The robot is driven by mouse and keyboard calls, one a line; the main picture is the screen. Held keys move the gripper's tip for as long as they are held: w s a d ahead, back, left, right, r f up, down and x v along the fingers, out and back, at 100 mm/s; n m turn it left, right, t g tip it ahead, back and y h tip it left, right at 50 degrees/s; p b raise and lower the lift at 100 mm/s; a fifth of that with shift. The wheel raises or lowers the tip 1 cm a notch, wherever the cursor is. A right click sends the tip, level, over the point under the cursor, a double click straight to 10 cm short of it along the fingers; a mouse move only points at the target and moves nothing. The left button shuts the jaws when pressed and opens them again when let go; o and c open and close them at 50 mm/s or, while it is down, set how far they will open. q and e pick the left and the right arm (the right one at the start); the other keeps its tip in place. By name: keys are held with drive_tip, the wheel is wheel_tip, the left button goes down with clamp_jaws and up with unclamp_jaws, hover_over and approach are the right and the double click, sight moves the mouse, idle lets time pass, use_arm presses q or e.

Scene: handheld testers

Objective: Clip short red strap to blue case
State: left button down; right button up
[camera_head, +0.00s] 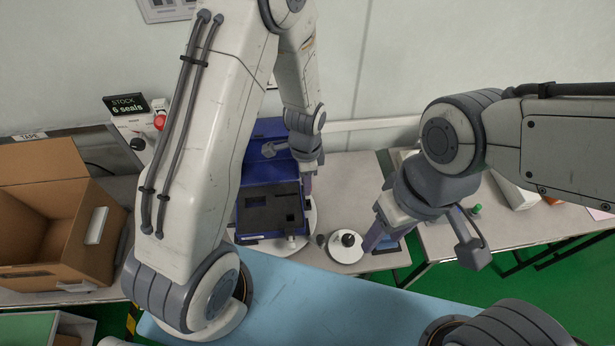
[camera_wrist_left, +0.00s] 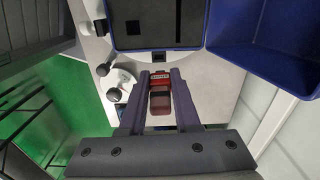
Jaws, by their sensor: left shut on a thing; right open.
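The blue case (camera_head: 244,221) stands open at the back of the table, its lid raised and dark foam inside. In the left wrist view the case rim (camera_wrist_left: 198,50) is at the top, with a small dark fitting (camera_wrist_left: 158,57) on its near edge. My left gripper (camera_head: 307,186) is beside the right side of the case. It is shut on the short red strap (camera_wrist_left: 160,98), which shows between the fingers with its red end towards that fitting, apart from it. The strap cannot be made out in the head view. My right gripper (camera_head: 374,240) is open, right of the case.
The case sits on a round white turntable (camera_head: 310,216). A round white base with a black knob (camera_head: 347,241) stands to its right. A second table (camera_head: 520,225) is at right.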

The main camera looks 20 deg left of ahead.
sight(306, 204)
use_arm(q)
drive_tip(key=shift+d+m, duration=0.1)
drive_tip(key=shift+m, duration=0.2)
drive_tip(key=shift+s, duration=0.1)
drive_tip(key=shift+f, duration=0.15)
wheel_tip(306, 204, down, 4)
drive_tip(key=b, duration=0.3)
drive_tip(key=shift+f, duration=0.15)
idle(1.1)
drive_tip(key=shift+f+b, duration=1.05)
drive_tip(key=shift+f, duration=0.3)
